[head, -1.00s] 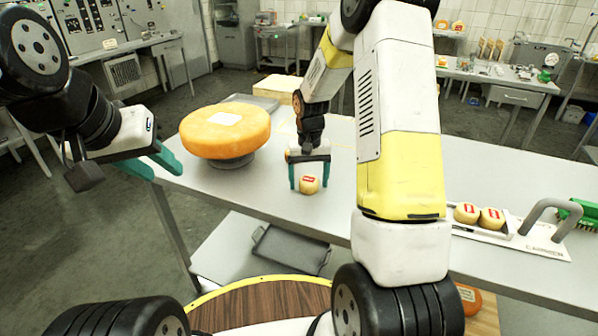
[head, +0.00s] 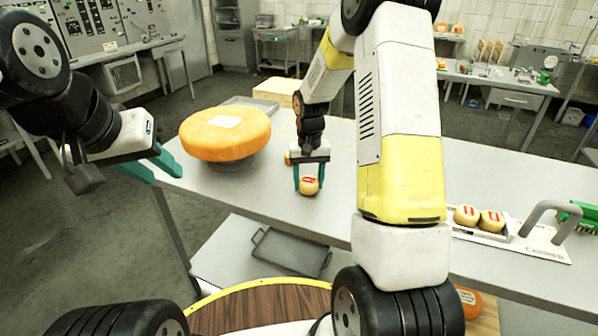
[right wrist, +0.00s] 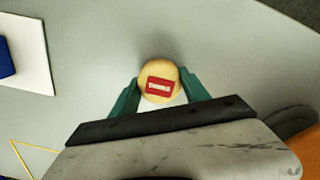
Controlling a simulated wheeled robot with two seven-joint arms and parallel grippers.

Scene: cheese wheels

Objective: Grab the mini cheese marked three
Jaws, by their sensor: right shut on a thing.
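Two more mini cheeses with red labels, one on the left (head: 467,215) and one on the right (head: 491,221), sit in a carrier at the right. My left gripper (head: 150,168) is open and empty, left of the table.
A large orange cheese wheel (head: 225,132) stands on a grey stand left of my right gripper. A small orange thing (head: 288,158) shows partly behind that gripper. A dark tray (head: 290,252) lies on the lower shelf.

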